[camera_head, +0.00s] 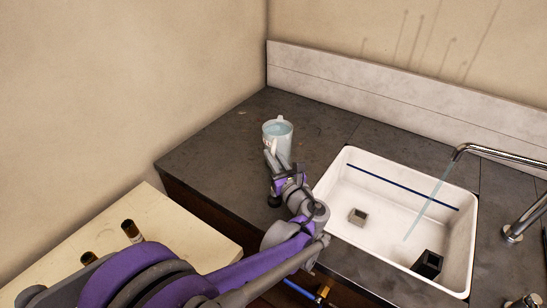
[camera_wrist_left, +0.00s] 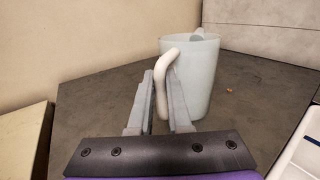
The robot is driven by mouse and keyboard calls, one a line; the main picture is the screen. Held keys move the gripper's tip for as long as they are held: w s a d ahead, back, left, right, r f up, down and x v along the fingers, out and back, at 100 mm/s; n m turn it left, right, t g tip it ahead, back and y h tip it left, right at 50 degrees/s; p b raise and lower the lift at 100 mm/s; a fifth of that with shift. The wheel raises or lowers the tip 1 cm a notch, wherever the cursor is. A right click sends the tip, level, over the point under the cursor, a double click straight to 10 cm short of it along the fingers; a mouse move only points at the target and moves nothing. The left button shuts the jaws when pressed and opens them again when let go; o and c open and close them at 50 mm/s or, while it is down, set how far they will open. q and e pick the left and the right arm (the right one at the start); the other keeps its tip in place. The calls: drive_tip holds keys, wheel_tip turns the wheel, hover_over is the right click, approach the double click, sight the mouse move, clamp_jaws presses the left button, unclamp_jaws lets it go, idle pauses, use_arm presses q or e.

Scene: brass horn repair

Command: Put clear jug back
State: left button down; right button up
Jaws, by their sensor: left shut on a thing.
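The clear jug (camera_head: 278,132) stands upright on the dark counter at the back left, with pale blue water in it. In the left wrist view the jug (camera_wrist_left: 201,75) looks translucent, with a white handle (camera_wrist_left: 163,80) facing me. My left gripper (camera_head: 272,160) is at the near side of the jug. In the left wrist view its fingers (camera_wrist_left: 160,90) are closed on the handle, one on each side. The frames do not clearly show whether the jug's base touches the counter. My right gripper is not in view.
A white sink (camera_head: 385,210) lies to the right, holding a small grey block (camera_head: 357,216) and a black block (camera_head: 428,264). Water runs from the tap (camera_head: 500,154) into it. A cream table (camera_head: 190,232) with dark bottles (camera_head: 131,231) is at the left. The counter (camera_head: 220,140) left of the jug is clear.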

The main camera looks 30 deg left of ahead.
use_arm(q)
drive_tip(key=c, duration=0.9)
unclamp_jaws()
drive_tip(key=shift+o, duration=0.2)
drive_tip(key=shift+s+d, duration=0.1)
drive_tip(key=v, duration=1.1)
drive_tip(key=shift+s+d, duration=0.25)
drive_tip(key=shift+d, duration=0.05)
